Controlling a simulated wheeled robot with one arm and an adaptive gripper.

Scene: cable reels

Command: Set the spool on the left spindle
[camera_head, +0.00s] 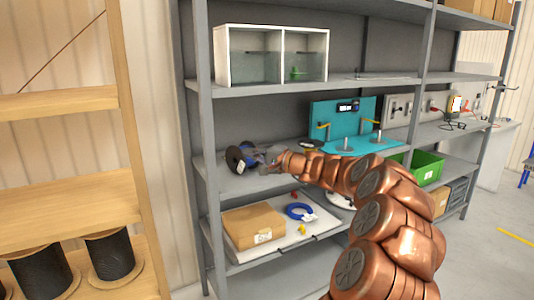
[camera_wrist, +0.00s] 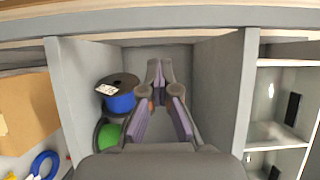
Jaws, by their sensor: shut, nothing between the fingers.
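A spool with black flanges and blue winding (camera_head: 240,158) stands on the middle shelf, left of my gripper (camera_head: 266,168) in the head view. In the wrist view, the blue spool (camera_wrist: 118,97) lies left of my gripper (camera_wrist: 160,72), apart from the fingers. The fingers are shut and empty. A green-wound spool (camera_wrist: 108,136) is beside the blue one in the wrist view. The teal fixture (camera_head: 332,115) carries a left spindle (camera_head: 346,144) and a right spindle (camera_head: 377,137); both look bare. My arm covers part of the shelf before the fixture.
A white two-part cabinet (camera_head: 271,55) sits on the shelf above. A cardboard box (camera_head: 253,225) and a blue cable coil (camera_head: 299,211) lie on the shelf below. A green bin (camera_head: 427,167) stands to the right. Grey uprights bound the shelf bay.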

